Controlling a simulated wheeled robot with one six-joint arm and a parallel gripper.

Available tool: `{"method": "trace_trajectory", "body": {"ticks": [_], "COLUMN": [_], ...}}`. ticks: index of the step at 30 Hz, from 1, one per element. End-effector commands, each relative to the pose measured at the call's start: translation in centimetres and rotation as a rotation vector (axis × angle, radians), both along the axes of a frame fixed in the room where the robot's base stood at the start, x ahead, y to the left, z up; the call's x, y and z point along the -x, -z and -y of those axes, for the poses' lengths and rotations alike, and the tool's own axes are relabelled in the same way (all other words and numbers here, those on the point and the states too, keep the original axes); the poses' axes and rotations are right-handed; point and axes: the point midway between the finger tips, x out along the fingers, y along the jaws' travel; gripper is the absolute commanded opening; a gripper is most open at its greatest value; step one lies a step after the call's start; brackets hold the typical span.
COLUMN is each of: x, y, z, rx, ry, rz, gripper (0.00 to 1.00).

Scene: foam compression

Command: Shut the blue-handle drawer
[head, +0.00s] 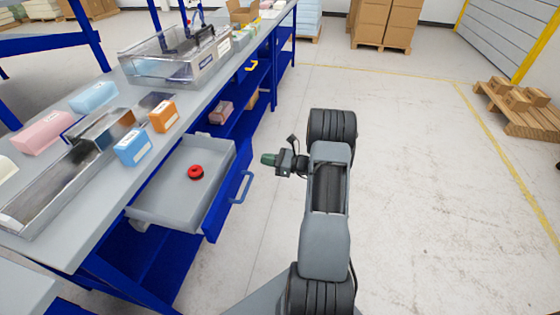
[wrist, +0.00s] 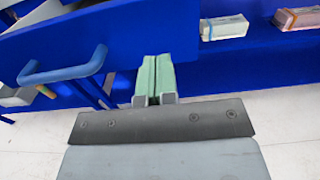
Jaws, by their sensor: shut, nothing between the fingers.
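The blue-handle drawer (head: 162,205) stands pulled out from under the workbench, with a grey inside and a blue front. A red round object (head: 196,172) lies in it. Its blue handle (head: 241,187) sticks out on the front; in the wrist view the handle (wrist: 62,66) is at the left. My gripper (head: 268,159) is to the right of the drawer front in the head view, apart from the handle. In the wrist view its green fingers (wrist: 155,76) are together and empty, pointing at the blue front (wrist: 180,35), to the right of the handle. Whether they touch it I cannot tell.
The workbench (head: 205,95) carries a clear-sided tank (head: 175,65), a metal tray (head: 50,190) and several foam blocks, such as a blue one (head: 133,146). A lower shelf holds a pinkish block (head: 221,112). The floor (head: 430,180) to the right is free.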

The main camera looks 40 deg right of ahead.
Motion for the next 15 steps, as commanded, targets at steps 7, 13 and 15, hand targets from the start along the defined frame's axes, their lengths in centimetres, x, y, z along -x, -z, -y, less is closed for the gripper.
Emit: {"method": "trace_trajectory", "body": {"ticks": [7, 13, 15], "x": [-2.3, -3.2, -3.3], "y": [-0.1, 0.0, 0.0], "z": [-2.2, -2.9, -3.0], "rx": [0.001, 0.000, 0.000], "ry": [-0.002, -0.001, -0.001], "rz": [-0.001, 0.000, 0.000], "gripper": [0.00, 0.00, 0.00]}}
